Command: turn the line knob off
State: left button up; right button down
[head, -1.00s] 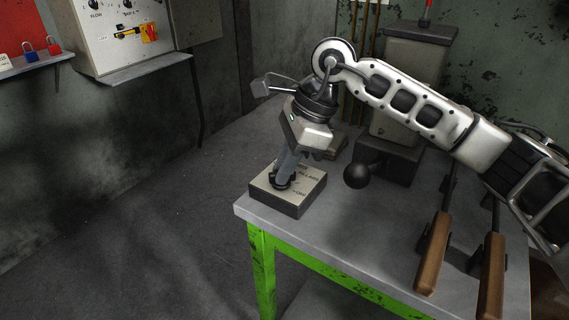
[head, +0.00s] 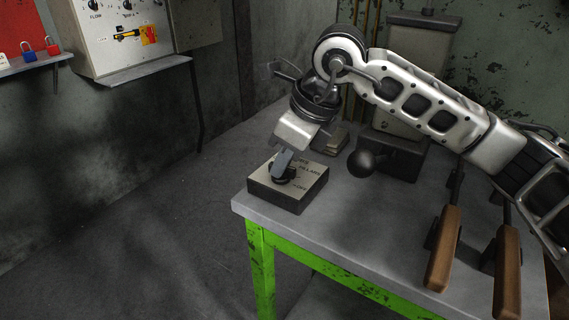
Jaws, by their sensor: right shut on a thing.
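A small box with a pale top plate (head: 312,180) and dark sides sits near the left corner of the green-legged table. A round black knob (head: 283,173) stands on the box's top, with printed lettering beside it that is too small to read fully. My right gripper (head: 282,168) points down from above and is shut on the knob. Its fingers hide part of the knob, so I cannot tell which mark the knob points at. My left gripper is not in view.
The grey table (head: 350,235) also holds a black ball-ended lever (head: 366,163) and wooden-handled tools (head: 443,248). A wall panel (head: 115,45) with knobs and a red-yellow switch (head: 148,34) is at upper left, beside padlocks (head: 53,46). The floor at left is clear.

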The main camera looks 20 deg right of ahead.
jog(key=shift+m+h+b, duration=0.3)
jog(key=shift+m, duration=0.5)
jog(key=c, duration=1.4)
grip_release()
jog(key=shift+c, duration=0.2)
jog(key=p+v, duration=0.1)
jog(key=v, duration=1.5)
jog(key=shift+s, duration=0.25)
jog(key=shift+a, duration=0.1)
